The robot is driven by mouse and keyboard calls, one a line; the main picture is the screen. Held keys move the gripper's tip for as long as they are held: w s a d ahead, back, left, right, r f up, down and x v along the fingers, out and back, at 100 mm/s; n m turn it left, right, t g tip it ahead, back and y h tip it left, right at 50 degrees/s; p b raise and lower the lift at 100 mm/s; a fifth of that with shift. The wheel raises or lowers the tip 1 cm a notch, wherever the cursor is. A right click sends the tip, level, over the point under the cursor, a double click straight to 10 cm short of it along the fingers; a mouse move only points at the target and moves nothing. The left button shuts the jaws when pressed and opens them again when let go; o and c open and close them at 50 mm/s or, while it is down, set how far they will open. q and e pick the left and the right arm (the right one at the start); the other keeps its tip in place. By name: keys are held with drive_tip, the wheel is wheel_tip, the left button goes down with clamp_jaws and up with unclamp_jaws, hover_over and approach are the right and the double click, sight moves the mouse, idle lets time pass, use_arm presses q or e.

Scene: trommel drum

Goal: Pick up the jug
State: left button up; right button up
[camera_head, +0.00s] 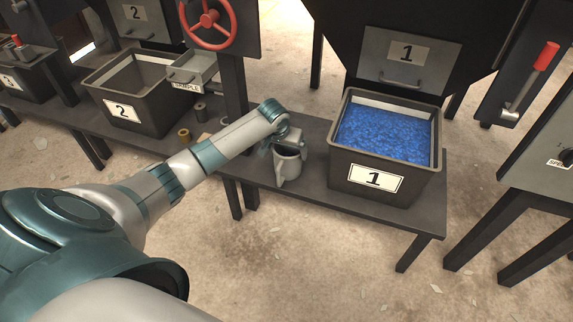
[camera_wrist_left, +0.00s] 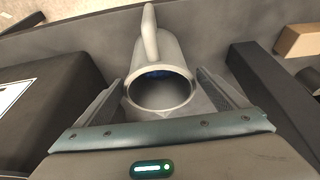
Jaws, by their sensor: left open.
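The jug (camera_head: 287,166) is a light grey vessel with a handle. It stands on the dark bench beside bin 1. In the left wrist view the jug (camera_wrist_left: 160,72) shows its round mouth, with the handle pointing to the top of the picture and something dark blue inside. My left gripper (camera_wrist_left: 165,95) is open, with one finger on each side of the jug. In the head view my left gripper (camera_head: 284,140) is at the jug's upper part and partly hides it. I cannot tell whether the fingers touch it. My right gripper is not in view.
Bin 1 (camera_head: 353,196), filled with blue pieces, stands close to the jug's right. Bin 2 (camera_head: 140,112) stands at left on the same bench (camera_head: 312,185). A sample drawer (camera_head: 190,72), a post (camera_head: 233,85) and small spools (camera_head: 184,135) are left of the jug.

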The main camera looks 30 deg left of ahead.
use_arm(q)
drive_tip(key=b+x, duration=0.1)
drive_tip(key=x, duration=0.2)
drive_tip(key=shift+w+d+f, duration=0.15)
drive_tip(key=shift+f, duration=0.25)
drive_tip(key=shift+w+f, duration=0.25)
drive_tip(key=shift+f, duration=0.25)
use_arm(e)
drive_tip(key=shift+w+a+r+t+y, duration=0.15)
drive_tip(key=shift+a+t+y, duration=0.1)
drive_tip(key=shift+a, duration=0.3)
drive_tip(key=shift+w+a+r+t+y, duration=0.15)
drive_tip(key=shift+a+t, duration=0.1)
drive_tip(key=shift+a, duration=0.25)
use_arm(q)
drive_tip(key=shift+c, duration=0.4)
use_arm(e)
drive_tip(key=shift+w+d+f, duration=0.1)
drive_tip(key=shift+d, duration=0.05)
use_arm(q)
drive_tip(key=c, duration=1)
drive_tip(key=shift+c, duration=1)
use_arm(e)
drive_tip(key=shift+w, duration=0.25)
